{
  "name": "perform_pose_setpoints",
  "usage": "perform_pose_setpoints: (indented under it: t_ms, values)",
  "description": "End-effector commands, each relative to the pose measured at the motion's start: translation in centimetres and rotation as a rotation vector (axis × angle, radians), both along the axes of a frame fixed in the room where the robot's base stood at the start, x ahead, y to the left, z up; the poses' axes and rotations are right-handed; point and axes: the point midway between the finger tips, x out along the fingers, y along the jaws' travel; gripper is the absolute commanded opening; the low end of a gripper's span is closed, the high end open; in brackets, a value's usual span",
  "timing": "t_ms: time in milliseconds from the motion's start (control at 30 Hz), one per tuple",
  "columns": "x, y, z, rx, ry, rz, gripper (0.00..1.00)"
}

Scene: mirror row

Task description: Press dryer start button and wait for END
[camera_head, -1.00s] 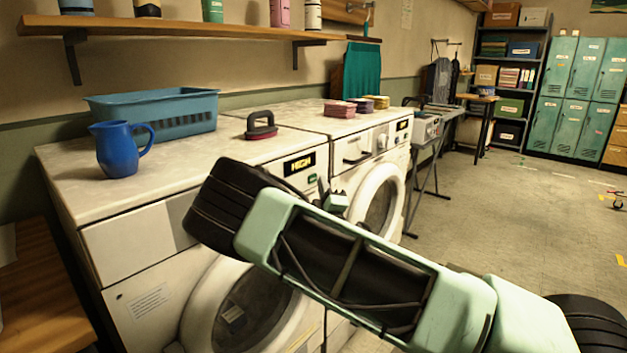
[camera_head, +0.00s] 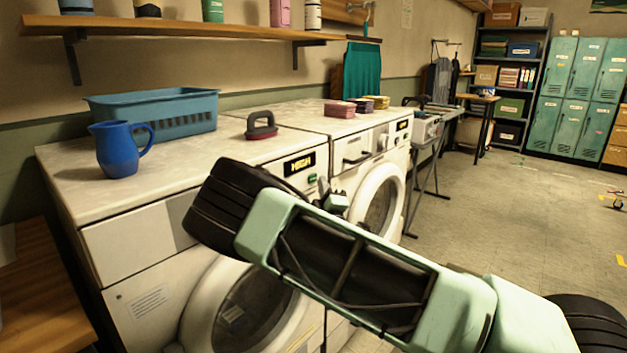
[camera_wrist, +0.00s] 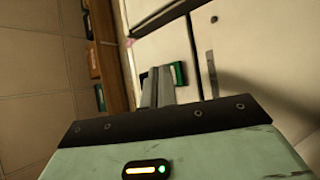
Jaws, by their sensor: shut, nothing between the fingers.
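The near white machine (camera_head: 150,250) has a round glass door and a lit display (camera_head: 299,165) that seems to read HIGH. A small green button (camera_head: 312,178) sits below the display on its front panel. In the wrist view the green button (camera_wrist: 179,74) shows just right of my fingertips. My gripper (camera_head: 324,186) is shut and empty, close in front of the panel by the button; my arm hides part of it. The shut fingers also show in the wrist view (camera_wrist: 157,78). I cannot tell whether they touch the button.
A second white machine (camera_head: 378,195) stands beyond the near one. On top are a blue jug (camera_head: 118,150), a blue basket (camera_head: 165,112), a dark-handled iron-like object (camera_head: 261,126) and folded cloths (camera_head: 340,108). A shelf (camera_head: 190,28) hangs above. Open floor (camera_head: 520,230) lies right.

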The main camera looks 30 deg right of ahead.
Motion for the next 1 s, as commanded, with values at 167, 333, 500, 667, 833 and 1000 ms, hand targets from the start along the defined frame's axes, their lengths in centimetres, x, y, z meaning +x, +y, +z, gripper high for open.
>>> perform_pose_setpoints:
  t_ms: [167,333,500,667,833,1000]
  values:
    - [0.00,0.00,0.00,0.000,0.000,0.000,0.00]
    - [0.06,0.02,-0.01,0.000,0.000,0.000,0.00]
    - [0.53,0.20,-0.04,0.000,-0.001,0.001,0.00]
    - [0.82,0.31,0.02,0.000,0.000,0.001,0.00]
    - [0.81,0.30,0.03,0.000,0.000,0.000,0.00]
    - [0.84,0.32,0.02,0.000,0.000,0.000,0.00]
